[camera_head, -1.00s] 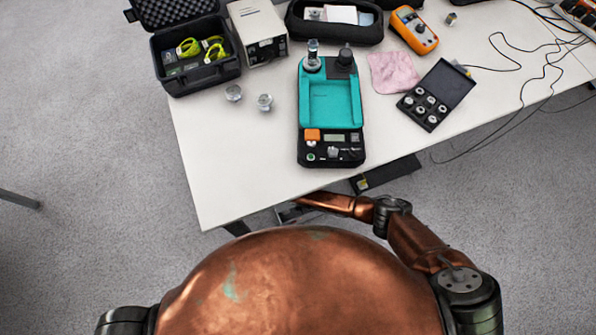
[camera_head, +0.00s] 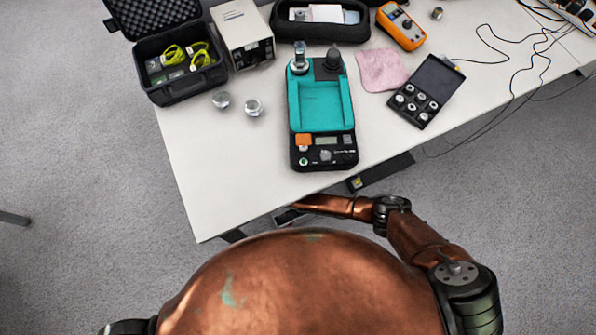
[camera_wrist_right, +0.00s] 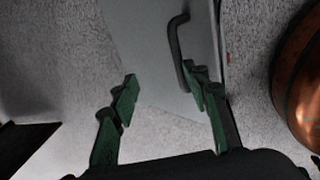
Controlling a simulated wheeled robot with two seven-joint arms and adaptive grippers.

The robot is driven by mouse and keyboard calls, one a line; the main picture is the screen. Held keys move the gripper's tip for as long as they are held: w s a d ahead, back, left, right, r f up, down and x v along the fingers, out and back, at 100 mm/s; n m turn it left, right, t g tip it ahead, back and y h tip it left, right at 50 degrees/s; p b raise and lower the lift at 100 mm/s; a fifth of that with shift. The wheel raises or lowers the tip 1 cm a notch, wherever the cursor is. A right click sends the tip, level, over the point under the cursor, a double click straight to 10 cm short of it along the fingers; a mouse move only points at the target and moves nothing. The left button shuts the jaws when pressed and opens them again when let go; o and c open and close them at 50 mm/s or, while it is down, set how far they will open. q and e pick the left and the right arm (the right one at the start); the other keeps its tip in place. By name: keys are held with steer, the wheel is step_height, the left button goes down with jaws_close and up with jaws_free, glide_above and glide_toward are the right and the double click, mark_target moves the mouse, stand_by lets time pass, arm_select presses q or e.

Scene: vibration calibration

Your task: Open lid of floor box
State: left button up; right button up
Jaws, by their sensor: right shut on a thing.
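In the right wrist view a pale grey panel (camera_wrist_right: 147,38), which looks like the floor box lid, runs down between my fingers. A dark bar handle (camera_wrist_right: 178,42) stands on it, its lower end close to the right-hand finger. My right gripper (camera_wrist_right: 161,84) has its green fingers well apart, one on each side of the panel, holding it; the exact contact is hard to see. In the head view my right forearm reaches left below the table's front edge, and the gripper is not clear there. My left gripper is out of view.
The white table (camera_head: 210,190) overhangs close to my right arm. On it are a teal device (camera_head: 321,108), an open black case (camera_head: 182,85), loose metal pieces, a pink cloth (camera_head: 386,70) and a small black box (camera_head: 426,92). A dark object (camera_head: 382,172) shows under the front edge.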

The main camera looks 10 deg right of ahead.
steer(key=shift+w, duration=0.35)
